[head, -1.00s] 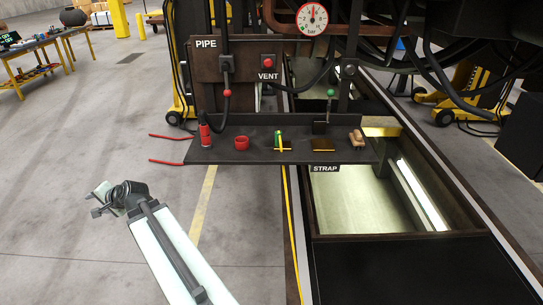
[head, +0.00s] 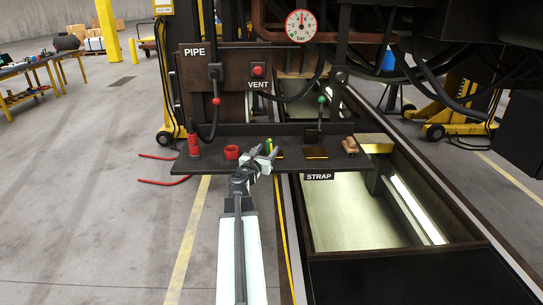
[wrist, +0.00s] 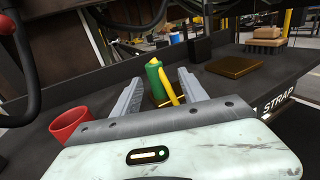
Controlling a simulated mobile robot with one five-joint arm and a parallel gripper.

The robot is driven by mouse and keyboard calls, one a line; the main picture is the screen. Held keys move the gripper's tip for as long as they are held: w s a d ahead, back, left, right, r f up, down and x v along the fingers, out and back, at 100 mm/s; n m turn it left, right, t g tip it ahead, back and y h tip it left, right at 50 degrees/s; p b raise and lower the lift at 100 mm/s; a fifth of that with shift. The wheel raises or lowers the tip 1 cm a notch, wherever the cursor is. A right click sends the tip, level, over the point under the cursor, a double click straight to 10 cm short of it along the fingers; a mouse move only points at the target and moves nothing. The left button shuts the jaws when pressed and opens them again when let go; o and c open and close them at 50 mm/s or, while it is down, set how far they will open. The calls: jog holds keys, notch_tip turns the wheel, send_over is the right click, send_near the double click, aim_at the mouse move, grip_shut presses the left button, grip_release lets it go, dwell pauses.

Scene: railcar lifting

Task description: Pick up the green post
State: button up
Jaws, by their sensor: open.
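The green post (wrist: 154,82) stands upright on the dark shelf (wrist: 223,103), with a yellow tip and a yellow bar slanting down its right side. In the head view only a small part of the post (head: 270,142) shows behind my gripper. My gripper (head: 263,154) is open at the shelf's front edge. In the wrist view its two grey fingers (wrist: 157,90) lie to the left and right of the post, with gaps on both sides. The post's base is partly hidden by the gripper body.
A red cup-like ring (wrist: 70,123) stands close to the left finger. A brass plate (wrist: 236,67) and a brown block (wrist: 267,33) lie to the right. A red cylinder (head: 193,142) and a green-knobbed lever (head: 321,102) are also at the shelf. An open pit lies below right.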

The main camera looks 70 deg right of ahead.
aim_at(269, 146)
jog(key=d, duration=0.5)
jog(key=shift+w+d, duration=0.15)
jog(key=shift+d, duration=0.15)
jog(key=shift+a, duration=0.1)
grip_shut()
